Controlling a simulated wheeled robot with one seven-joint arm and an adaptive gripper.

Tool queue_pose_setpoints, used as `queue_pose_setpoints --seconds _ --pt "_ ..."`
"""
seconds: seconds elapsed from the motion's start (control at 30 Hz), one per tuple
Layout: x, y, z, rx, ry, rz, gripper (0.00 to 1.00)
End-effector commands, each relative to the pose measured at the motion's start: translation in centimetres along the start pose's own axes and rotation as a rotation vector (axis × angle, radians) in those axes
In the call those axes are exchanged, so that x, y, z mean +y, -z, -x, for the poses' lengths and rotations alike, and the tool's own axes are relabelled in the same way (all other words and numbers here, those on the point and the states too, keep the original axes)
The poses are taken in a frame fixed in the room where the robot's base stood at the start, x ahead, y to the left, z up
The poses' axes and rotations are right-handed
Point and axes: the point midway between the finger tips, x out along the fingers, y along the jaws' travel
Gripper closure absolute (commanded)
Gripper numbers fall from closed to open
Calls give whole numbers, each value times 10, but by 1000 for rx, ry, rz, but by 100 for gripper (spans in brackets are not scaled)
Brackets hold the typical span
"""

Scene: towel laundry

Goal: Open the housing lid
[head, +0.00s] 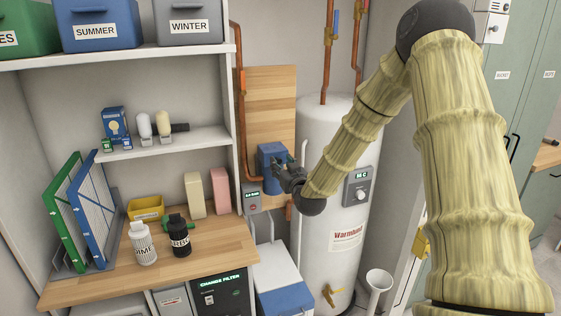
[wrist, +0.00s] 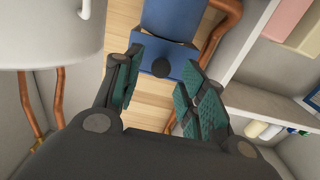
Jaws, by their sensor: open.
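The blue housing (head: 268,156) is mounted on the wooden wall panel, left of the white water heater. In the wrist view it shows at the top as a blue body (wrist: 172,16), with a blue edge piece carrying a round dark knob (wrist: 160,67). The lid looks closed, but its seam is hard to make out. My gripper (head: 284,168) is at the housing's front right. Its green-padded fingers are open, one on each side of the knob in the wrist view (wrist: 158,76). I cannot tell whether they touch it. My gripper hides part of the housing in the head view.
The water heater (head: 325,135) stands close on the right. Copper pipes (head: 241,110) run beside the housing. A shelf unit (head: 150,142) and a wooden worktop (head: 205,250) with bottles and filters stand on the left. A grey box (head: 252,200) sits below the housing.

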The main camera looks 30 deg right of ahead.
Motion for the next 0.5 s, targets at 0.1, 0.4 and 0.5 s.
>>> queue_pose_setpoints --seconds 0.1,0.4,0.5 --pt "0 0 -8 0 0 0 59" --pt "0 -1 -13 -1 0 -1 59" --pt "0 -1 -12 -1 0 -1 59"
